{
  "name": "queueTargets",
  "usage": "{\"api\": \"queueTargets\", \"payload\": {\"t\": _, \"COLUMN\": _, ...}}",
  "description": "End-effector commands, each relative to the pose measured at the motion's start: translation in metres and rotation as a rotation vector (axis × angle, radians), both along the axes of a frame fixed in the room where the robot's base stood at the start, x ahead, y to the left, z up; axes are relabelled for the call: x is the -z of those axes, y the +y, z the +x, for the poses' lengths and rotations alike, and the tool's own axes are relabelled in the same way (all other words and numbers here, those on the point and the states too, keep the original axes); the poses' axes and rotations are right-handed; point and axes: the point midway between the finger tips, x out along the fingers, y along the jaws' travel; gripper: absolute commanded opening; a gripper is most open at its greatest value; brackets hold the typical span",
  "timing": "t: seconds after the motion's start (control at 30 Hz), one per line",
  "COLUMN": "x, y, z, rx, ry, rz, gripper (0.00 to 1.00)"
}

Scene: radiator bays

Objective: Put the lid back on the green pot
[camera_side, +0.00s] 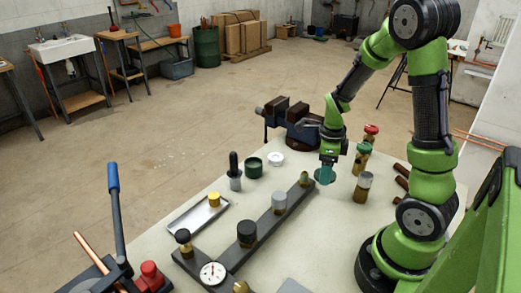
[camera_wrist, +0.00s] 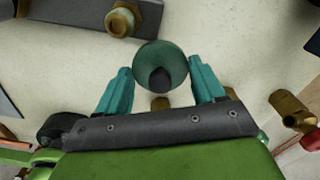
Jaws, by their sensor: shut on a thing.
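The green pot (camera_side: 253,170) stands on the pale bench in the side view, left of my gripper, with its dark open top showing. My gripper (camera_side: 326,175) is above the bench, to the right of the pot and apart from it. In the wrist view my gripper's teal fingers (camera_wrist: 160,80) are shut on the round dark green lid (camera_wrist: 160,54), one on each side of it. A dark knob shows in the lid's middle. In the side view the lid is small and partly merged with the fingers. The pot is not visible in the wrist view.
A dark bar (camera_side: 262,228) with several fittings runs across the bench near my gripper. A white ring-like part (camera_side: 276,158) and a black-topped grey holder (camera_side: 235,181) flank the pot. A vise (camera_side: 292,120) is behind.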

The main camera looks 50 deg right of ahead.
Motion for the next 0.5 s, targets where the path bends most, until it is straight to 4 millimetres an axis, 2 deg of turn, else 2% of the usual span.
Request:
{"api": "queueTargets", "payload": {"t": 0.13, "x": -0.003, "y": 0.013, "z": -0.021, "rx": -0.001, "ry": -0.002, "rz": 0.001, "gripper": 0.39}}
{"api": "queueTargets", "payload": {"t": 0.33, "x": -0.010, "y": 0.021, "z": -0.034, "rx": -0.002, "ry": -0.004, "rz": 0.000, "gripper": 0.39}}
{"api": "queueTargets", "payload": {"t": 0.5, "x": -0.041, "y": 0.022, "z": -0.035, "rx": -0.001, "ry": -0.009, "rz": -0.002, "gripper": 0.39}}
